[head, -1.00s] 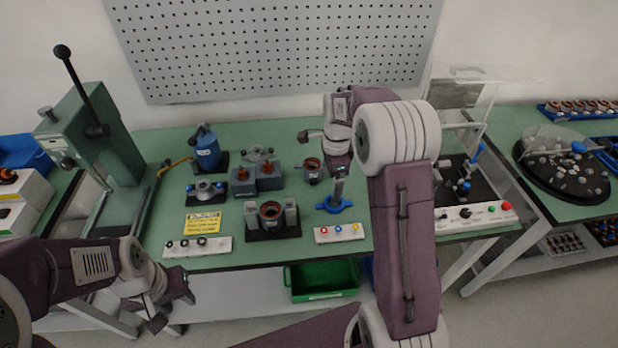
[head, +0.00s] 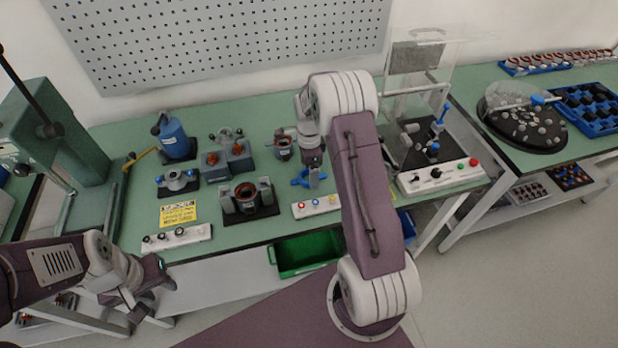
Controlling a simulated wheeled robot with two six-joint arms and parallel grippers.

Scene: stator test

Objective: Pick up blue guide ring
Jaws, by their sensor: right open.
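My left gripper (head: 146,301) hangs in front of the bench at the lower left, away from the ring. Its fingers are small and angled, so its opening is unclear.
A stator fixture (head: 249,200) stands left of the ring. The button strip (head: 317,206) lies in front. A black test fixture with a control box (head: 437,178) stands to the right. A green bin (head: 305,254) sits below the bench edge.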

